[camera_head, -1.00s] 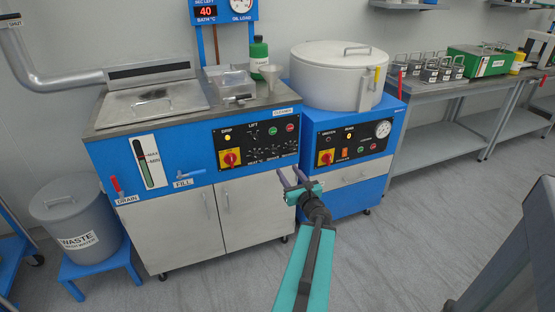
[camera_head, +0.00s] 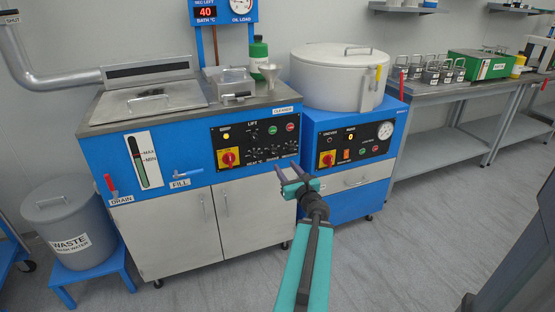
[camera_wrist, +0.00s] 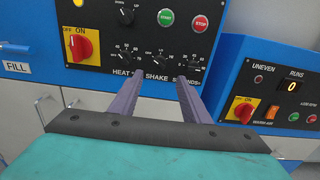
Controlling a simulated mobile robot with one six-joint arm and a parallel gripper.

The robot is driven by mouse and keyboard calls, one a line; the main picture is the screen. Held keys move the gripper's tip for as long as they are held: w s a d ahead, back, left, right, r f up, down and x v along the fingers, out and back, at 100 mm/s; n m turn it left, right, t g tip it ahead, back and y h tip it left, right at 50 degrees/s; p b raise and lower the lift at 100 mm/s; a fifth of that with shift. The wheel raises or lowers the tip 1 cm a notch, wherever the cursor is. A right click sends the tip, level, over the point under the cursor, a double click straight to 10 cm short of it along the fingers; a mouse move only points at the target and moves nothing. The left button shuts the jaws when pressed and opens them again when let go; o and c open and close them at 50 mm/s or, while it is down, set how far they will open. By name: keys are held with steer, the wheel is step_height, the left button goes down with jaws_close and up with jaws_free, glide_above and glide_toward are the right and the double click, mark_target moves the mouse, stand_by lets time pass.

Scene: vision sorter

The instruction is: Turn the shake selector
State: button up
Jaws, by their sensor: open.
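The shake selector (camera_wrist: 158,58) is the middle of three small black knobs in a row on the cleaner's black control panel (camera_wrist: 90,14), with the SHAKE label under it. In the head view the selector (camera_head: 270,153) is small and its pointer is too small to read. My gripper (camera_head: 288,168) is open and empty, in front of the blue cleaner below the panel's right part. In the wrist view my gripper (camera_wrist: 158,80) has its two fingers pointing at the panel, either side of the SHAKE label and just below the selector. They look apart from it.
The heat knob (camera_wrist: 123,56) and seconds knob (camera_wrist: 193,63) flank the selector closely. A red-and-yellow ON switch (camera_wrist: 83,46), a lift knob (camera_wrist: 127,14), a green START button (camera_wrist: 166,18) and a red STOP button (camera_wrist: 200,24) are nearby. A blue spinner cabinet (camera_head: 350,203) stands right.

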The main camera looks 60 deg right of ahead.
mark_target(275, 154)
steer(key=shift+x, duration=5)
